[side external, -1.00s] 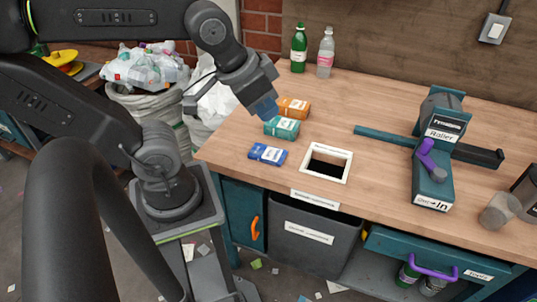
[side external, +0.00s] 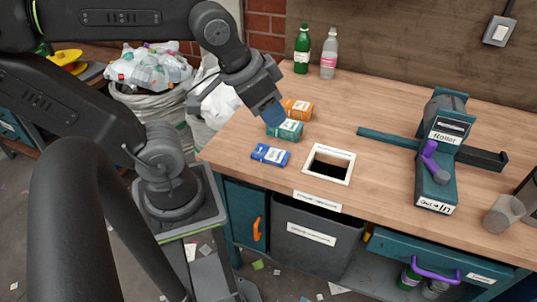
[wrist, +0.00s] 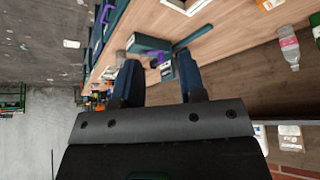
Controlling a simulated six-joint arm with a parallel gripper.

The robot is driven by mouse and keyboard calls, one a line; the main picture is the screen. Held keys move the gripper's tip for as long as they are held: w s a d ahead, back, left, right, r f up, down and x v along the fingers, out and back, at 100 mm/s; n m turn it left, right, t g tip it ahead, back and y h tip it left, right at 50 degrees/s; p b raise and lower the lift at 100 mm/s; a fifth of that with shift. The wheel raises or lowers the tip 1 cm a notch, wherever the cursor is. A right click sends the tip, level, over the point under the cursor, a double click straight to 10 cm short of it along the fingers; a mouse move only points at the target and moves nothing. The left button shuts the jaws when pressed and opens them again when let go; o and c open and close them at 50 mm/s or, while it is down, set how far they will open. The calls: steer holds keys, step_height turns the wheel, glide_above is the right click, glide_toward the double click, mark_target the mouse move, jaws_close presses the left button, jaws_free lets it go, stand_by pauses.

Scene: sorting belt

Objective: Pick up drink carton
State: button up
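Three small cartons lie on the wooden bench: an orange one (side external: 299,109) at the back, a teal one (side external: 287,131) in the middle and a blue one (side external: 270,155) in front. I cannot tell which is the drink carton. My gripper (side external: 273,114) points down, its blue fingertips just behind and above the teal carton, overlapping its back left corner in the side view. Contact cannot be told. In the wrist view my gripper (wrist: 159,68) has its two fingers apart with nothing held between them. Part of the orange carton shows at that view's top edge (wrist: 268,4).
A white-framed opening (side external: 346,151) lies right of the cartons, above a grey bin (side external: 310,238). A green bottle (side external: 302,50) and a clear bottle (side external: 329,58) stand at the back. The teal roller device (side external: 438,170) stands on the right. Bench between is clear.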

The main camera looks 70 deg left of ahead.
steer(key=o, duration=1.1)
steer(key=m+g, duration=0.6)
steer(key=m, duration=0.3)
glide_above(275, 155)
step_height(275, 155, down, 14)
step_height(275, 155, down, 14)
steer(key=shift+w+r, duration=0.1)
steer(key=shift+r, duration=0.1)
